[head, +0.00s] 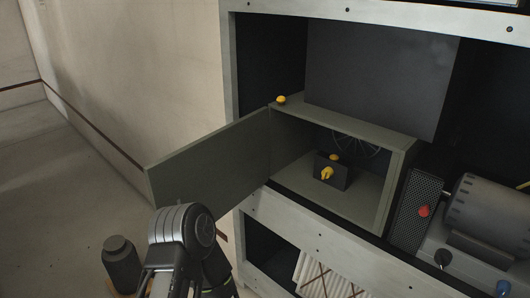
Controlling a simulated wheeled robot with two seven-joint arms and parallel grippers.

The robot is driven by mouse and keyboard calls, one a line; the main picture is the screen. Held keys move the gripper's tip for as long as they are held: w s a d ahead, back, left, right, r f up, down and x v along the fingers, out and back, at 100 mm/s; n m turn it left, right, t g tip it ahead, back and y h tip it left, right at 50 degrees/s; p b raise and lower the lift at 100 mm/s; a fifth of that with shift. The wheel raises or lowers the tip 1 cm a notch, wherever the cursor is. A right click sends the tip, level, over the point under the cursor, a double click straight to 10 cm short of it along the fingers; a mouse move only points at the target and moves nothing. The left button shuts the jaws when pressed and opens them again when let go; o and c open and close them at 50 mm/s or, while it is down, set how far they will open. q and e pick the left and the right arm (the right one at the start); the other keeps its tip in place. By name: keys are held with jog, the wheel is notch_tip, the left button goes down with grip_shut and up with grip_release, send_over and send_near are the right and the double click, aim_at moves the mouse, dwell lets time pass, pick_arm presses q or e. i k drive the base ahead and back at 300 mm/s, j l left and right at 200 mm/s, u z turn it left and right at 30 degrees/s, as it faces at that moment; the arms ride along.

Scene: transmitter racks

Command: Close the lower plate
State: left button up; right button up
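The lower plate (212,160) is a flat grey-green panel. It stands swung open, reaching out to the left from the left edge of a grey-green box (384,200) in the rack. The box's front is uncovered and its inside shows. A part of my arm (182,226) rises from the bottom edge, below the plate and in front of it in the picture; I cannot tell whether it touches the plate. No gripper fingers can be made out, and no right arm can be identified.
Inside the box sits a dark block (330,172) with yellow knobs. A yellow knob (281,100) stands on the box's upper left corner. A dark flat panel (375,80) is above. A motor-like unit (485,215) is at right.

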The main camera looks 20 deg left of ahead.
aim_at(218, 171)
jog(key=i+j+z, duration=0.2)
jog(key=j, duration=0.85)
jog(key=j+z, duration=0.15)
jog(key=j, duration=0.95)
jog(key=j+z, duration=0.45)
jog(key=j, duration=0.5)
jog(key=k+j+z, duration=0.1)
jog(key=j+z, duration=0.35)
jog(key=j, duration=0.45)
jog(key=i, duration=0.5)
